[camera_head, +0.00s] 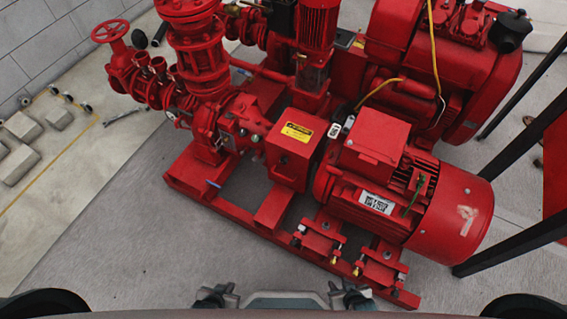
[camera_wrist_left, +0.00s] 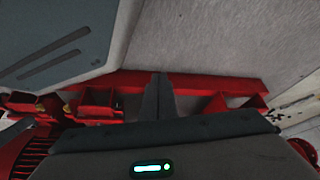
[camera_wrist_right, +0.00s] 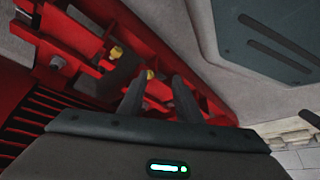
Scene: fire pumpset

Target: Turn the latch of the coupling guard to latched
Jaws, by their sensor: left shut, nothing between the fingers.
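The coupling guard (camera_head: 288,158) is a red box with a yellow warning label, between the red pump on the left and the red motor on the right in the head view. A small white-and-black piece (camera_head: 334,130) shows at the guard's right edge; I cannot tell whether it is the latch or how a latch is turned. My left gripper (camera_wrist_left: 158,82) is shut and empty in the left wrist view, over the red base frame. My right gripper (camera_wrist_right: 158,82) has its fingers apart and empty in the right wrist view, near the frame. Both stay low, apart from the guard.
The motor (camera_head: 390,190) carries a white label. The red base frame (camera_head: 235,205) has brackets and yellow-tipped bolts along its front edge. A red handwheel (camera_head: 110,31) stands at upper left. Dark bars cross the right side. Grey floor (camera_head: 120,240) is clear at lower left.

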